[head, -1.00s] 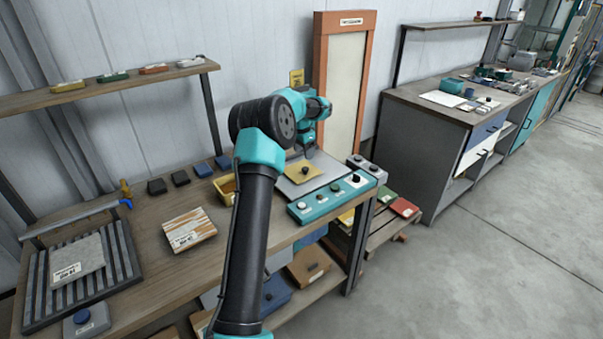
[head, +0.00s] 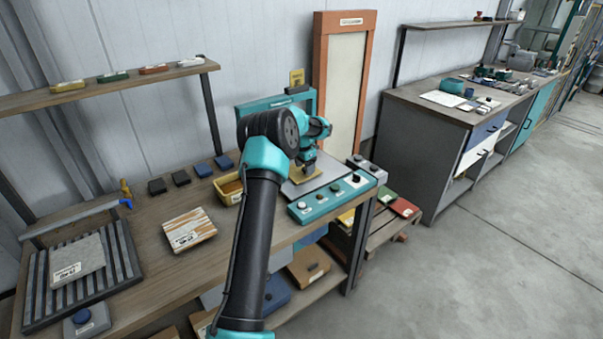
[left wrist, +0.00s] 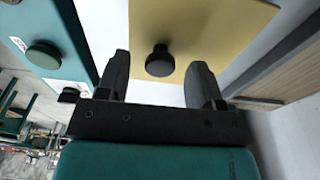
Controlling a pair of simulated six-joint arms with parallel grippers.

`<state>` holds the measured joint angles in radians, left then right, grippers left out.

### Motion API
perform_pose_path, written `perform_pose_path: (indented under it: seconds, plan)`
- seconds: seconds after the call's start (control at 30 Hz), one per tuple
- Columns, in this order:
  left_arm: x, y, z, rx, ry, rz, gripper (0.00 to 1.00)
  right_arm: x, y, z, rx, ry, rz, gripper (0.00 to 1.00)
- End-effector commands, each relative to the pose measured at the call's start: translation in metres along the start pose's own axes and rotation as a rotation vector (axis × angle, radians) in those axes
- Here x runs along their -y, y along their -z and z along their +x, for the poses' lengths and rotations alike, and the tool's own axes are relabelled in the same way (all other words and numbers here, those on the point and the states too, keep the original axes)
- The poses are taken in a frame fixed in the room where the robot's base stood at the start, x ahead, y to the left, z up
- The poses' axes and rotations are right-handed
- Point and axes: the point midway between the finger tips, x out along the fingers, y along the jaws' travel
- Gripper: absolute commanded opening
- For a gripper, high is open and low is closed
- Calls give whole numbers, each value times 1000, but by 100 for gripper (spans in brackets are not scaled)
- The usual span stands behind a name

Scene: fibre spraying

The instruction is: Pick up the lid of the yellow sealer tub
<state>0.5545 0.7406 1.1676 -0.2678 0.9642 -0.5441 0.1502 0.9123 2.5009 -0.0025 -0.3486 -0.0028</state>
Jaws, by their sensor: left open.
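The yellow lid (head: 309,178), a flat square with a dark round knob, lies on a grey plate and is partly hidden by my left gripper. In the left wrist view the lid (left wrist: 205,22) fills the top middle, and its knob (left wrist: 160,62) shows between and slightly beyond the fingertips. My left gripper (head: 308,167) is over the lid, open; its two dark fingers (left wrist: 160,75) stand apart on either side of the knob, with gaps at both sides. The yellow tub (head: 228,199) stands uncovered on the bench left of the plate, with brown contents. My right gripper is not in view.
The grey plate belongs to a teal unit with a front panel of knobs (head: 330,199) and a teal frame behind. A tall orange-framed board (head: 343,90) stands behind to the right. A striped block (head: 189,230) and small dark blocks (head: 181,178) lie left on the bench.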

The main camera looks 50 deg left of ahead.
Motion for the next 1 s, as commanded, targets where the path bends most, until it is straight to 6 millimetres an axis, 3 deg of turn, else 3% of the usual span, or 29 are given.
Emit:
perform_pose_path:
  seconds: [0.17,0.63,1.0]
  plan:
    - [0,0,15,0,0,0,61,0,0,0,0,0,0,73]
    - [0,0,16,0,0,0,61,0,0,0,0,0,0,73]
    - [0,0,16,0,0,0,26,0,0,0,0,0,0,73]
